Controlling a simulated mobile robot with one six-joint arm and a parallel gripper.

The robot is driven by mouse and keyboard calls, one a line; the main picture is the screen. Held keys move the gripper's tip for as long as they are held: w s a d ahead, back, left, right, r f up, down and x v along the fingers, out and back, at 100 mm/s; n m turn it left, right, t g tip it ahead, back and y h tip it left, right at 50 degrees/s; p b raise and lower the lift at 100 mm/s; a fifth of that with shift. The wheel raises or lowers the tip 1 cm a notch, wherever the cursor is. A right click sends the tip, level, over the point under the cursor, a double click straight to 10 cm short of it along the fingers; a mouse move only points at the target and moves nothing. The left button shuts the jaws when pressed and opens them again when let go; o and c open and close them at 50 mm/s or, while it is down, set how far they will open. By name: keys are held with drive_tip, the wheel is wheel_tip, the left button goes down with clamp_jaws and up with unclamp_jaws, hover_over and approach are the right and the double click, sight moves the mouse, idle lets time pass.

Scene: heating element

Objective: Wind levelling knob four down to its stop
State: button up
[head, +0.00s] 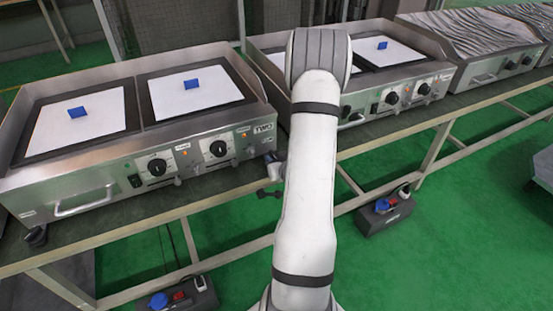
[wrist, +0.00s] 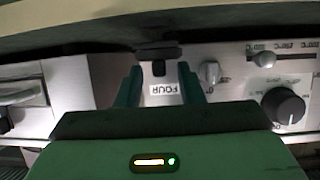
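Levelling knob four (wrist: 158,52) is a dark, wide disc on a short stem, near the top centre in the wrist view. A white label reading FOUR (wrist: 163,88), upside down in this view, is on the steel front beside it. My gripper (wrist: 160,74) has two green fingers spread apart, one on each side of the stem and label. The fingertips reach close to the disc; I cannot tell whether they touch it.
The left griddle (head: 120,165) carries white sheets with blue blocks. Its control dial (wrist: 284,106) and a small switch knob (wrist: 209,73) are near my gripper in the wrist view. A second griddle (head: 440,75) stands to the right on the same bench. Green floor lies in front.

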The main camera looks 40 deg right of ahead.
sight(275, 155)
drive_tip(key=shift+c, duration=0.5)
clamp_jaws()
drive_tip(key=shift+d+n+y, duration=0.1)
drive_tip(key=shift+n+y, duration=0.2)
drive_tip(key=shift+y, duration=0.1)
